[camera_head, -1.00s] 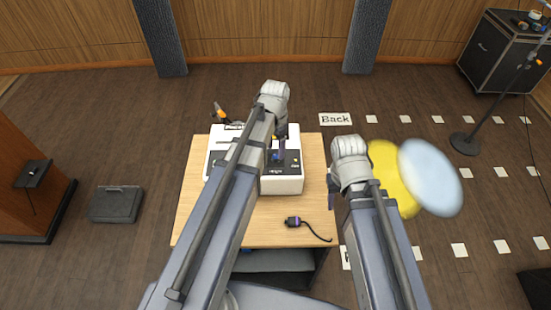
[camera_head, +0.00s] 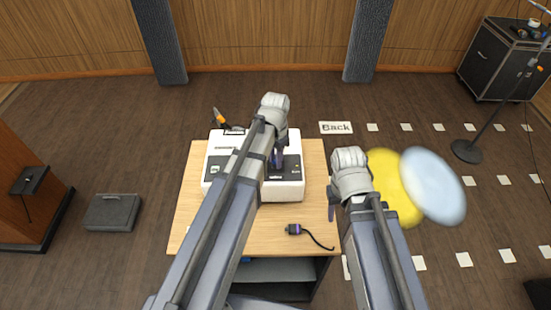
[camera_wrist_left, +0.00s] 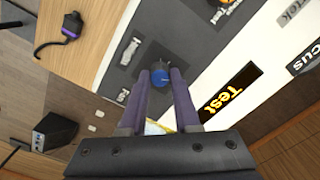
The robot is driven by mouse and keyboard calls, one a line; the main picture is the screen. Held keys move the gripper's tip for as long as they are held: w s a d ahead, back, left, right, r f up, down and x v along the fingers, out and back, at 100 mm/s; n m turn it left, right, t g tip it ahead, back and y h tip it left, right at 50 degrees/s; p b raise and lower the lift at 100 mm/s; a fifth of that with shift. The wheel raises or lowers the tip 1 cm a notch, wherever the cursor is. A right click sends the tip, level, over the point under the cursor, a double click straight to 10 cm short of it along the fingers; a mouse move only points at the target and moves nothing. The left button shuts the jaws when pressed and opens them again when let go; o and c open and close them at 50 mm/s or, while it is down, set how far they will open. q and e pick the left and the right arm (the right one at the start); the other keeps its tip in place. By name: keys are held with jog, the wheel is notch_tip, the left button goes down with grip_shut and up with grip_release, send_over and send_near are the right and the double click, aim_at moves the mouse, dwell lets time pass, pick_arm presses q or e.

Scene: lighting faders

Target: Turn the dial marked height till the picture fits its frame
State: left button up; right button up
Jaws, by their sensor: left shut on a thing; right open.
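The white control console (camera_head: 288,190) stands on the wooden table, partly hidden by my left arm. In the left wrist view a blue dial (camera_wrist_left: 160,77) sits on the console's dark panel (camera_wrist_left: 120,75). My left gripper (camera_wrist_left: 160,80) has its two purple fingers shut on the blue dial, one on each side. It also shows over the console in the head view (camera_head: 277,157). The dial's own marking cannot be read now. My right gripper (camera_head: 332,205) is open and empty, beside the table's right edge. A yellow disc (camera_head: 388,185) and a pale blue disc (camera_head: 433,185) lie blurred on the floor at the right.
A small purple-and-black plug with a cable (camera_head: 294,229) lies on the table (camera_head: 210,237) in front of the console. A microphone stand (camera_head: 467,150) and black case (camera_head: 490,65) stand at the back right. A grey case (camera_head: 113,212) lies on the floor at left.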

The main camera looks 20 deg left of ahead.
pick_arm(q)
grip_shut()
jog(key=shift+n, duration=3)
jog(key=o, duration=0.8)
grip_release()
jog(key=shift+c, duration=0.2)
jog(key=shift+r, duration=0.15)
